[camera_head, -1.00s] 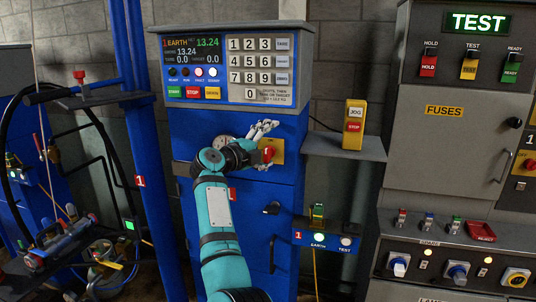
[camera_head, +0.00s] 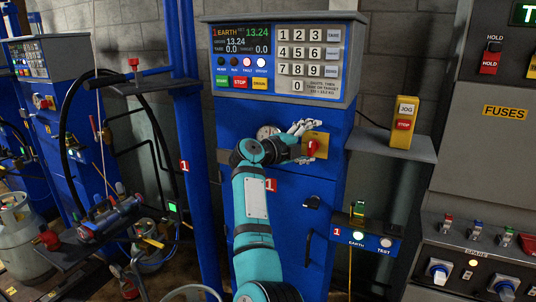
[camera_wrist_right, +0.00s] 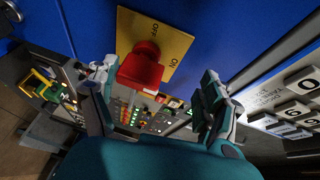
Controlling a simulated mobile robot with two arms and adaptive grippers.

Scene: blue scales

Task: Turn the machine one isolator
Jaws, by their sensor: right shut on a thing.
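The machine one isolator is a red knob (camera_head: 312,148) on a yellow plate (camera_head: 322,139), on the blue front of the cabinet marked 1. In the right wrist view the red knob (camera_wrist_right: 142,66) stands out from the plate (camera_wrist_right: 182,42), which carries the words OFF and ON. My right gripper (camera_head: 306,141) is at the knob, with its silver fingers around it. The exact finger contact is hard to see. My left gripper is not in view.
Above the isolator are the display (camera_head: 240,46) and keypad (camera_head: 307,53). A shelf with a yellow JOG/STOP box (camera_head: 403,122) juts out at the right. A black handle (camera_head: 311,202) sits below. A blue post (camera_head: 188,150) and a hose stand (camera_head: 110,215) are at the left.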

